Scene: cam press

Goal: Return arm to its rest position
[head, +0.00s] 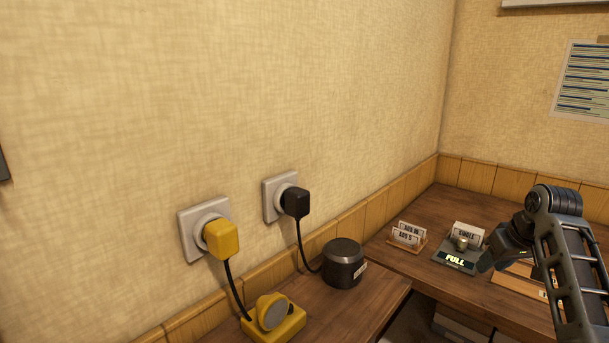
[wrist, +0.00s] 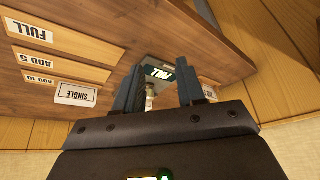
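My arm comes in at the right of the head view, over the right-hand wooden counter. My gripper (head: 488,262) points down and left, beside a dark stand (head: 455,262) labelled FULL. In the wrist view, which is upside down, the two fingers of my gripper (wrist: 160,85) are apart. The FULL stand (wrist: 168,66) shows beyond the gap, with its small brass knob (wrist: 150,92) in line with it. I see nothing clamped between the fingers.
A wooden tray (head: 520,280) lies right, partly behind my arm. A black cylinder (head: 344,263) and a yellow device (head: 273,320) sit on the left counter, their cords running to wall sockets.

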